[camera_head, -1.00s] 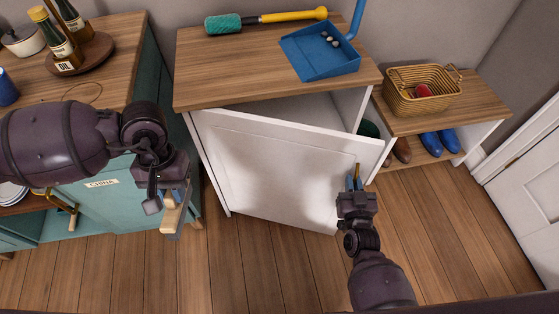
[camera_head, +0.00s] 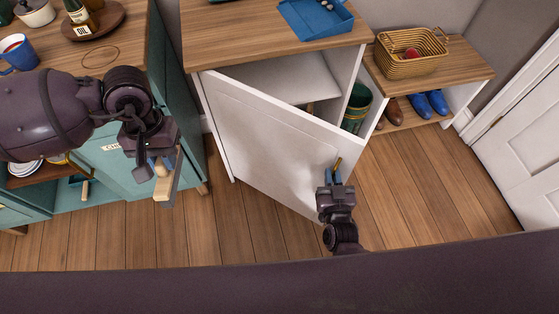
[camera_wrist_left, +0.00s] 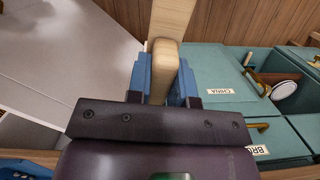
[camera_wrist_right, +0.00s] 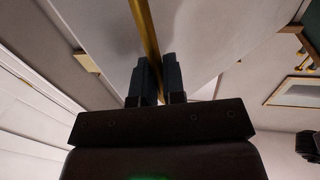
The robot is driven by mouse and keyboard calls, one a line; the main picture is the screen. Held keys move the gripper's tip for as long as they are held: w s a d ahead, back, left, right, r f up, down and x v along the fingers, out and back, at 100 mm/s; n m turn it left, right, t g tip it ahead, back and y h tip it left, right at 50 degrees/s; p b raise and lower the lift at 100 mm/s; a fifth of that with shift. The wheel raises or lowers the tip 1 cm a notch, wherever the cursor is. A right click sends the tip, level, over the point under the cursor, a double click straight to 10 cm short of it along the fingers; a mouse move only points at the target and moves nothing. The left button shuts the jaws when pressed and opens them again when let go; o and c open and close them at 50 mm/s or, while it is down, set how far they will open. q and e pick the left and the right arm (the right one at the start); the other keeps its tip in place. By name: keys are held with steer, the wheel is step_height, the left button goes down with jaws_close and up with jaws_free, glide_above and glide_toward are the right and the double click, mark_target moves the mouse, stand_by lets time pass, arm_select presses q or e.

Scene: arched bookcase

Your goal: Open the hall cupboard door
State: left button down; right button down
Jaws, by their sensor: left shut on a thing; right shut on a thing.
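My right gripper (camera_head: 334,178) is shut on the brass door handle (camera_head: 338,163) near the door's free edge. The handle also runs between its fingers in the right wrist view (camera_wrist_right: 145,30). My left gripper (camera_head: 160,168) is shut on a light wooden piece, seen between its blue fingers in the left wrist view (camera_wrist_left: 165,60). It hangs left of the door, in front of the teal cabinet.
The teal cabinet (camera_head: 130,165) with labelled drawers stands at left, carrying a mug, pot and bottles. A low shoe bench (camera_head: 462,70) with a wicker basket (camera_head: 410,60) stands right of the cupboard. Wooden floor (camera_head: 420,190) is clear at right.

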steer(key=shift+s+a, duration=0.2)
steer(key=shift+a, duration=0.05)
steer(key=c, duration=1.2)
jaws_free()
steer(key=shift+c, duration=0.2)
arm_select(q)
steer(key=shift+r, duration=0.15)
